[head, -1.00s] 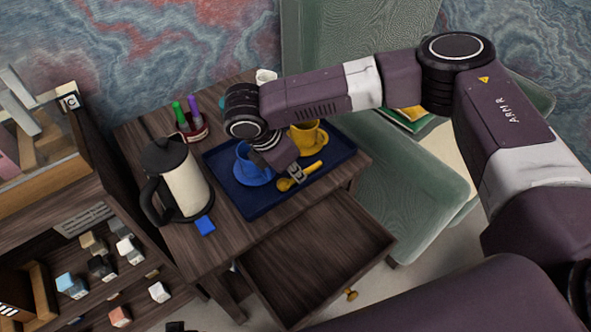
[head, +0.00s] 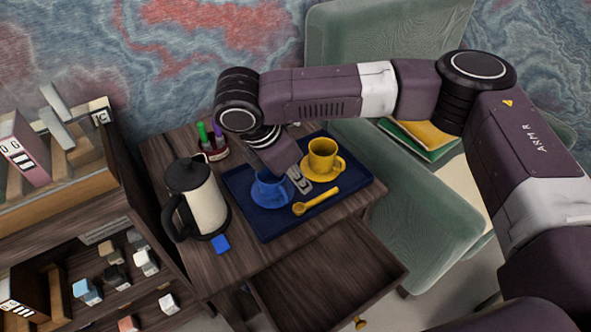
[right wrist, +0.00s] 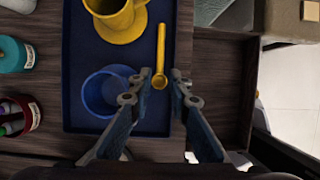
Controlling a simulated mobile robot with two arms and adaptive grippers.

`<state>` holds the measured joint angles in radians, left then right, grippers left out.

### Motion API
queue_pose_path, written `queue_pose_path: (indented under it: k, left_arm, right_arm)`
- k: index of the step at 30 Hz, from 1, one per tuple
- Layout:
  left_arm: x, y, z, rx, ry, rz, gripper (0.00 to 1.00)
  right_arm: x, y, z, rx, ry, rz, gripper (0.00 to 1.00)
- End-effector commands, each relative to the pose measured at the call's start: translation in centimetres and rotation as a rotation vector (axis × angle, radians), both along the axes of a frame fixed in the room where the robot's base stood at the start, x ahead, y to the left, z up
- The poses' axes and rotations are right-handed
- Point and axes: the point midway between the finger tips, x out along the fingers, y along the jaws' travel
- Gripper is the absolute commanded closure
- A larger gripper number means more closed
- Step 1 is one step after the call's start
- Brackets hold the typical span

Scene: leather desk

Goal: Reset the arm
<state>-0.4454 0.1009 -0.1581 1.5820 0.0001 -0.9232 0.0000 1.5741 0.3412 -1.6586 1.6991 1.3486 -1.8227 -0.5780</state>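My right gripper (head: 300,181) hangs above the dark blue tray (head: 268,228), near the blue cup (head: 271,190). In the right wrist view, its two fingers (right wrist: 161,76) stand apart with nothing held between them. A yellow spoon (head: 315,201) lies on the tray, clear of the fingers; it also shows in the right wrist view (right wrist: 160,58) beyond the fingertips. A yellow cup (head: 322,156) on a yellow saucer stands at the tray's back right. My right arm reaches in from the right. My left gripper is not in view.
A cream and black kettle (head: 205,207) stands left of the tray, with a small blue piece (head: 221,244) beside it. A red pen holder (head: 216,151) is behind. The drawer (head: 330,275) is pulled out in front. A green chair (head: 415,205) stands right.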

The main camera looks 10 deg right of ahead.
Motion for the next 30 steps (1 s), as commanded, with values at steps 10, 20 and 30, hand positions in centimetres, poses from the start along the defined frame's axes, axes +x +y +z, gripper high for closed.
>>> queue_pose_path:
  k: [10,20,30]
  left_arm:
    - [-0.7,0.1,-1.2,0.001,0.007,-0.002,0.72]
    - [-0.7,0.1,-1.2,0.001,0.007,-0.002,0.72]
    - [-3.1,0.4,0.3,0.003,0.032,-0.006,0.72]
  right_arm:
    - [-0.3,0.8,1.9,-0.001,0.002,-0.001,0.82]
    - [-0.3,0.8,1.9,0.0,0.001,0.0,0.82]
    - [-0.3,0.8,7.3,0.0,0.0,0.0,0.82]
